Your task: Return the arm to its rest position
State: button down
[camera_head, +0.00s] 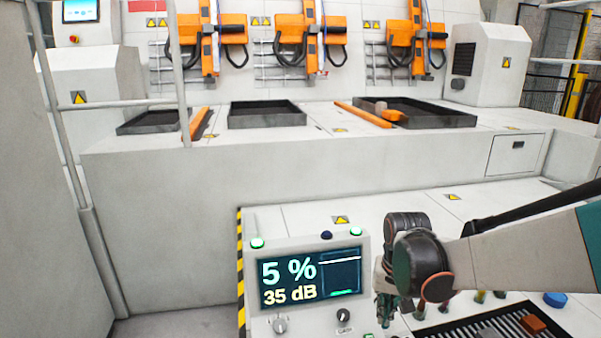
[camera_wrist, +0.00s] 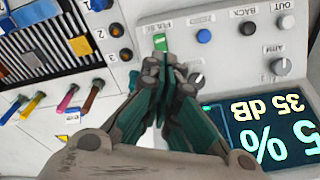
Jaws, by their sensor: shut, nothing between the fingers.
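My gripper (camera_head: 386,310) hangs low over the right side of the console, just right of the screen box, with its wrist bent downward. In the wrist view my gripper (camera_wrist: 163,75) shows its two teal fingers together, with nothing held between them. Its tips appear close to a green button (camera_wrist: 160,42) under a "PULSE" label; I cannot tell whether they touch it. My arm (camera_head: 530,255) stretches in from the right edge of the head view.
The screen box (camera_head: 363,260) reads 5 % and 35 dB. Coloured plugs (camera_wrist: 68,95) and a slotted rack (camera_wrist: 60,65) with an orange block (camera_wrist: 81,46) lie beside my gripper. A raised white deck (camera_head: 300,165) with dark trays (camera_head: 265,120) stands behind.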

jog(key=s+r+n+t, duration=0.1)
jog(key=s+r, duration=0.3)
jog(key=s, duration=0.5)
jog(key=s+r+n+t+b, duration=0.1)
jog(key=s+r+t, duration=0.3)
jog(key=s, duration=0.4)
jog(key=shift+s+r+n+t, duration=0.3)
jog(key=shift+s+r+n, duration=0.1)
jog(key=shift+r+n, duration=0.15)
